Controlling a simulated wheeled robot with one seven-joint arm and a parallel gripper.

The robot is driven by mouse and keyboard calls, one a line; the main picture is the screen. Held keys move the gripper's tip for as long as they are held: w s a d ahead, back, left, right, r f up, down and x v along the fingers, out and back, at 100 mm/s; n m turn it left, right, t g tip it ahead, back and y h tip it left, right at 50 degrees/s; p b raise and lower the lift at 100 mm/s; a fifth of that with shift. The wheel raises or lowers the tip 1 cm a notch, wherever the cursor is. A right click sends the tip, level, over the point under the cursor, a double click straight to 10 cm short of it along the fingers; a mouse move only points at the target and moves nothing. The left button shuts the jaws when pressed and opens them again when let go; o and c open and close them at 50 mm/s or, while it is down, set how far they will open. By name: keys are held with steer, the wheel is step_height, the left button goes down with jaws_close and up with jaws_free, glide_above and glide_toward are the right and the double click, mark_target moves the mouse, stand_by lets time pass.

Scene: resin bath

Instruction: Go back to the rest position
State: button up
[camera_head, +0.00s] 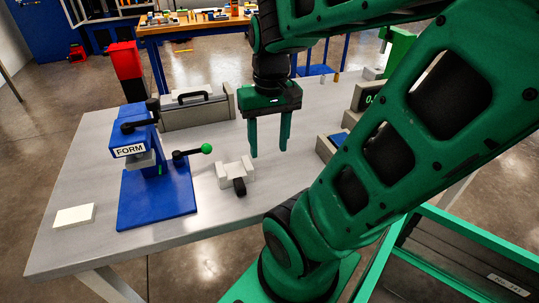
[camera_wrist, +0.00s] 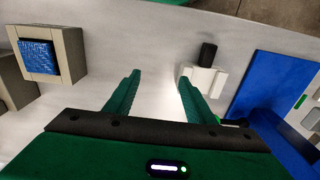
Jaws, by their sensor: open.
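My gripper (camera_head: 269,150) is green and points down above the middle of the grey table (camera_head: 88,190). Its two fingers are apart with nothing between them. In the wrist view the open fingers (camera_wrist: 158,95) show bare table between and beyond them. A white block piece with a dark cylinder (camera_head: 234,172) stands on the table just left of my gripper in the head view. It also shows in the wrist view (camera_wrist: 205,77), behind and beside the right finger.
A blue press marked FORM (camera_head: 157,195) stands at the left, its green-knobbed lever sticking out to the right. A grey lidded bath (camera_head: 196,108) is behind it. A white slab (camera_head: 74,216) lies front left. A grey box with a blue inset (camera_wrist: 40,57) and a display unit are at the right.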

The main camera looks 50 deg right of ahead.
steer(key=s+a, duration=0.1)
steer(key=s+a+f, duration=0.1)
steer(key=s, duration=0.1)
steer(key=shift+s+a+f, duration=0.1)
steer(key=shift+f, duration=0.05)
steer(key=shift+w+f+g, duration=0.3)
steer(key=shift+w+f, duration=0.05)
steer(key=shift+w, duration=0.4)
steer(key=shift+s+r, duration=0.1)
steer(key=shift+s, duration=0.05)
